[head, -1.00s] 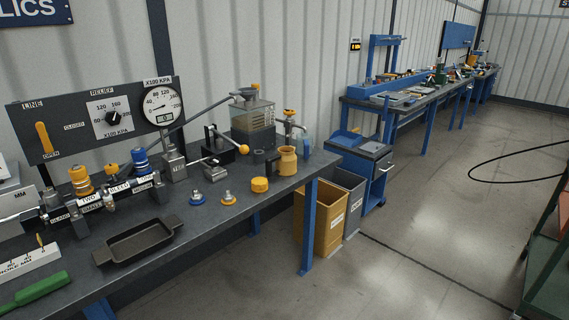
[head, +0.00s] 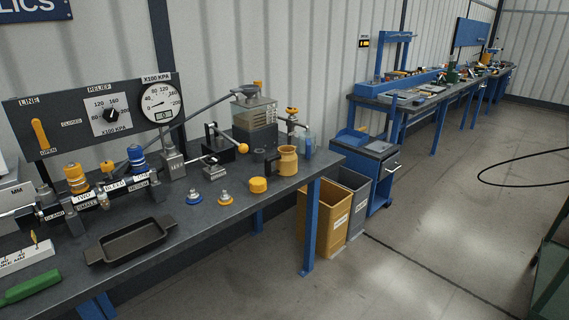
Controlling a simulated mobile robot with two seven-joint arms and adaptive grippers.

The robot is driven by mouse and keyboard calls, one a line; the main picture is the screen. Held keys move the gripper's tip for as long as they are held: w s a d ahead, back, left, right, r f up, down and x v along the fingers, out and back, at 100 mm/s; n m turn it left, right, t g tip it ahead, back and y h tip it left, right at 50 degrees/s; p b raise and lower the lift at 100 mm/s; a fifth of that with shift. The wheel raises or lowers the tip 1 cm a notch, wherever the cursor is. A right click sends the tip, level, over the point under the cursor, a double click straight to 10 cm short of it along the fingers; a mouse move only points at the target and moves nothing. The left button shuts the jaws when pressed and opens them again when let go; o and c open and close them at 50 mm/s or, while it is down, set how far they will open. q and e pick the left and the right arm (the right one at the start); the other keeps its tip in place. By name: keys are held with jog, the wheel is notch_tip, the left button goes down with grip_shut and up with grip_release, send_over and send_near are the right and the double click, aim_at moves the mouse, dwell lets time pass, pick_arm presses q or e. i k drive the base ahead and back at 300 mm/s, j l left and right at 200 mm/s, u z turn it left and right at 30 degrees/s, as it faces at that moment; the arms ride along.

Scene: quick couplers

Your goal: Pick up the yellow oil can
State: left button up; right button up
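A yellow can (head: 287,161) stands upright on the dark workbench (head: 222,217), near its right end. It looks like the oil can. A dark part shows at its left side, and a thin dark spout or rod seems to run to its right; I cannot tell exactly how it joins. Neither of my grippers is in view.
Behind stand a clear-topped grey unit (head: 254,123) and a lever with a yellow knob (head: 243,148). A black tray (head: 130,241) lies at front left. Yellow (head: 323,222) and grey bins stand beyond the bench's right end.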

aim_at(286, 158)
jog(key=i+l+u, duration=0.15)
jog(key=l, duration=0.35)
jog(key=i+l+u, duration=0.1)
jog(key=i+l, duration=0.15)
jog(key=l, duration=0.25)
jog(key=i+l+u, duration=0.15)
jog(key=l, duration=0.4)
jog(key=i+l+u, duration=0.1)
jog(key=l, duration=0.45)
jog(key=i+l+u, duration=0.15)
jog(key=l, duration=0.4)
jog(key=i+l+u, duration=0.1)
jog(key=l, duration=0.45)
jog(key=i+l+u, duration=0.15)
jog(key=l, duration=0.45)
